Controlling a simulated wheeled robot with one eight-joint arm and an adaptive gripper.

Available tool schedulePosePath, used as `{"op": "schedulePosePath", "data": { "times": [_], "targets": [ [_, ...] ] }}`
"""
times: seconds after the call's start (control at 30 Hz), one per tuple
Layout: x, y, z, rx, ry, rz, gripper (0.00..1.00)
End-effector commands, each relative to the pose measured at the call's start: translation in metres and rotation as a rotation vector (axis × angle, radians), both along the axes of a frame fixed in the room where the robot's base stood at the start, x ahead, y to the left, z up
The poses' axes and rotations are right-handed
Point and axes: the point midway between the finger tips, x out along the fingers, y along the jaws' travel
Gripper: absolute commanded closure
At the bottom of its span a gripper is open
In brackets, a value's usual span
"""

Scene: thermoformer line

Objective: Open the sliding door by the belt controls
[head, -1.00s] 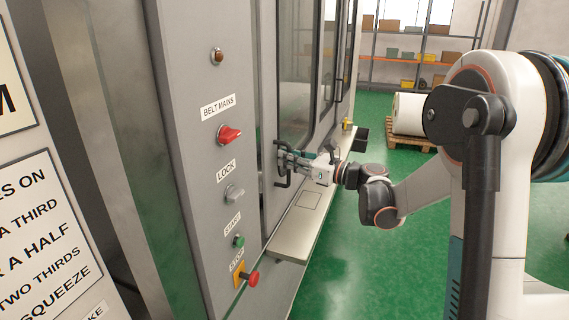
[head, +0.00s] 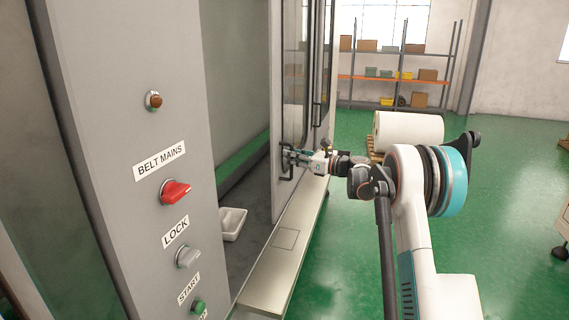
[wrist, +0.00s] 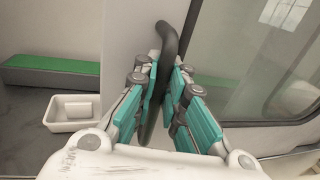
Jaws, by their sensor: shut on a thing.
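The sliding door (head: 279,165) stands slid away from the control panel, leaving a wide opening between them. Its dark bar handle (head: 287,174) is upright near the door's near edge; it also shows in the wrist view (wrist: 168,42). My gripper (head: 292,157) is shut on the handle. In the wrist view its teal fingers (wrist: 165,105) lie on both sides of the bar. The belt controls are on the grey panel (head: 110,110): a red BELT MAINS knob (head: 175,191), a grey LOCK knob (head: 187,257) and a green START button (head: 198,307).
Inside the opening a white tray (head: 232,224) lies on a grey surface; it also shows in the wrist view (wrist: 72,113). A metal ledge (head: 285,240) runs below the door. A white roll (head: 408,133) and a shelf rack (head: 400,78) stand beyond.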

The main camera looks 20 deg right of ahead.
Motion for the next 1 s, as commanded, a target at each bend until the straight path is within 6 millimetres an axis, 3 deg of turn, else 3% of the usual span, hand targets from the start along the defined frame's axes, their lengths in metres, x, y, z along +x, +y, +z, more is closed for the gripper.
{"op": "schedulePosePath", "data": {
  "times": [0.1, 0.3, 0.87, 0.9, 1.0],
  "targets": [
    [0.017, -0.016, 0.000, -0.002, 0.001, -0.005, 1.00],
    [0.035, -0.029, -0.001, -0.002, 0.001, -0.005, 1.00],
    [0.043, -0.035, -0.001, -0.002, 0.001, -0.004, 1.00],
    [0.043, -0.035, -0.001, -0.002, 0.001, -0.004, 0.88],
    [0.044, -0.035, -0.001, -0.002, 0.001, -0.004, 0.69]
  ]
}}
